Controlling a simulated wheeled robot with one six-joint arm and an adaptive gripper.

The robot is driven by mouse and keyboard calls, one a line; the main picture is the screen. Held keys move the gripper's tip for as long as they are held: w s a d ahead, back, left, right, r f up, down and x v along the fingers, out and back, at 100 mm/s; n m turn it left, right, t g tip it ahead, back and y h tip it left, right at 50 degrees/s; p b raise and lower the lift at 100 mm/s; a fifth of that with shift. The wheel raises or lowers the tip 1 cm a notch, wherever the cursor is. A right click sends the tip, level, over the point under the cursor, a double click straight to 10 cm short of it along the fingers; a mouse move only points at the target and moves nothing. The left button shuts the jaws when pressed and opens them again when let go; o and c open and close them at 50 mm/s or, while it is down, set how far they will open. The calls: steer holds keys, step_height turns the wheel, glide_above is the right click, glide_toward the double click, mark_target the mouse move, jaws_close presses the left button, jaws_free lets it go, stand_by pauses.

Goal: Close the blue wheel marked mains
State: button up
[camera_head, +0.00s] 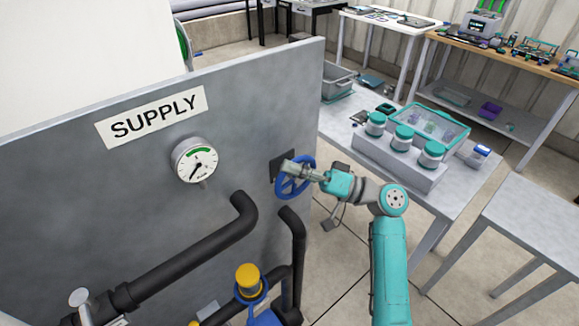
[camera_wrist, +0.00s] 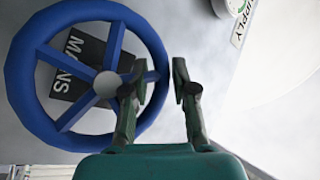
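The blue wheel (camera_head: 311,164) is mounted on the right part of the grey panel. In the wrist view the wheel (camera_wrist: 22,90) fills the left half, and a dark plate (camera_wrist: 84,56) lettered MAINS shows behind its spokes. My gripper (camera_head: 288,166) is at the wheel and covers part of it. In the wrist view my gripper (camera_wrist: 161,72) has its two fingers apart, with the wheel's right rim showing between them. The left finger overlaps the wheel. I cannot tell whether either finger touches the rim.
The grey panel (camera_head: 60,185) bears a SUPPLY sign (camera_head: 152,117) and a round gauge (camera_head: 195,161). Black pipes (camera_head: 185,262) and a yellow-capped blue fitting (camera_head: 248,280) stand out below. A bench with teal-lidded jars (camera_head: 403,139) is to the right of my arm.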

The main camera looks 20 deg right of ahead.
steer(key=shift+w+a+r, duration=0.15)
steer(key=shift+w+a, duration=0.1)
steer(key=shift+a, duration=0.2)
jaws_close()
steer(key=shift+d, duration=0.1)
steer(key=shift+w+d+r+m+t, duration=0.1)
steer(key=shift+d+m+t, duration=0.3)
steer(key=shift+m+t, duration=0.7)
steer(key=shift+w+d+m+t, duration=0.15)
steer(key=shift+d+m+t, duration=0.2)
steer(key=shift+m+t, duration=0.7)
steer(key=shift+w+d+r+m+t, duration=0.1)
steer(key=shift+d+m+t, duration=0.4)
steer(key=shift+m, duration=1.05)
jaws_free()
